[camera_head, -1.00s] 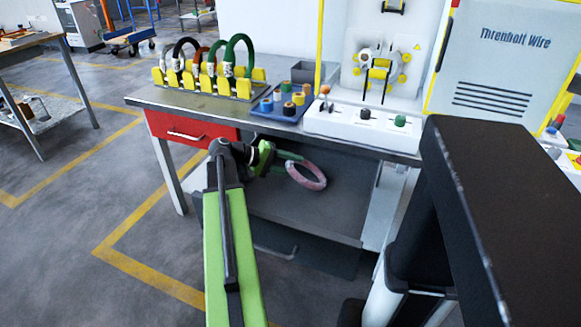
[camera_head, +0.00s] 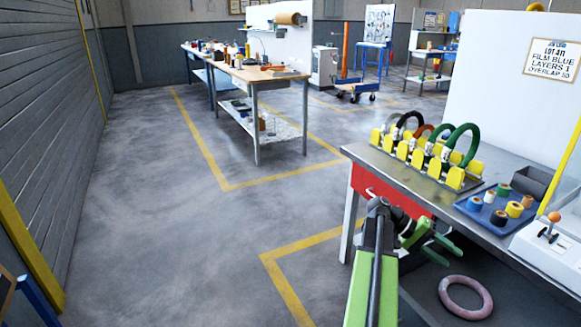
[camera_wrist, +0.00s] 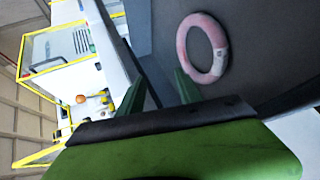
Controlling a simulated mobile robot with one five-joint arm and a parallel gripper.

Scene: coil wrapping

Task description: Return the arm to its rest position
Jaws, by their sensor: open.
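My gripper (camera_head: 440,248) is open and empty in front of the workbench, below the tabletop edge. Its green fingers also show in the wrist view (camera_wrist: 158,92), spread apart with nothing between them. My green arm reaches up from the bottom of the head view. A pink wrapped ring (camera_head: 466,297) lies flat on the dark lower shelf of the bench, apart from the fingers. In the wrist view the ring (camera_wrist: 182,48) lies beyond the fingertips, with a pale band on one side.
The workbench (camera_head: 364,153) has a red drawer (camera_head: 388,190) close to my gripper. On it stand a yellow rack (camera_head: 455,178) with several coils and a blue tray (camera_head: 476,212) of tape rolls. Open floor (camera_head: 160,240) lies to the left. Another table (camera_head: 262,75) stands farther back.

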